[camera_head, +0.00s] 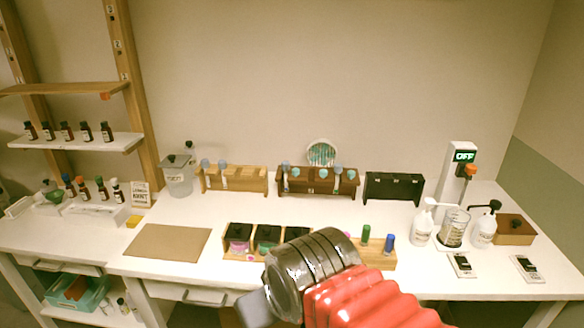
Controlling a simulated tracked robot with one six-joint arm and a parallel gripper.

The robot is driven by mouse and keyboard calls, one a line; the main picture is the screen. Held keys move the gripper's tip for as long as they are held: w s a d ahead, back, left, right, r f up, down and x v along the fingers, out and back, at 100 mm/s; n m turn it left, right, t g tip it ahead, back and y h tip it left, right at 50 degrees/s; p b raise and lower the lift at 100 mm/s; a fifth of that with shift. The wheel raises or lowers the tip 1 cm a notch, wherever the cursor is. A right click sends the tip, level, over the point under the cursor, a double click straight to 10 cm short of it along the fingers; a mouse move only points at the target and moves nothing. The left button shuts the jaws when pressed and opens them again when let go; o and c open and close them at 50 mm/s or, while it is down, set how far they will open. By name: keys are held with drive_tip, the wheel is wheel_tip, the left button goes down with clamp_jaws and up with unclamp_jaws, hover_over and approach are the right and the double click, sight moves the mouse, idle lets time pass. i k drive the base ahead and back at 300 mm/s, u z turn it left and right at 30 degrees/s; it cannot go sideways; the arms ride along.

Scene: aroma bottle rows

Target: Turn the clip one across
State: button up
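I cannot make out a clip for certain; small parts on the racks are too small to tell. A light wooden rack (246,181) holds blue-topped droppers at its left end. A dark brown rack (313,189) beside it holds several blue-topped droppers. A black rack (391,188) stands to its right and looks empty. My arm, with red and dark ribbed sleeves, crosses the bottom foreground. A grey part at its left end looks like my gripper (257,309); its fingers cannot be told apart. It is well in front of the racks and hides part of the table's front edge.
A low row of dark-lidded boxes (268,230) and a wooden block with green and blue vials (378,254) stand near my arm. Pump bottles (421,229) and a white device reading OFF (459,172) are right. A brown mat (168,243) lies bare at left.

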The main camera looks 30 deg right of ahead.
sight(296, 172)
drive_tip(key=z, duration=0.1)
drive_tip(key=i, duration=1)
drive_tip(key=u, duration=0.1)
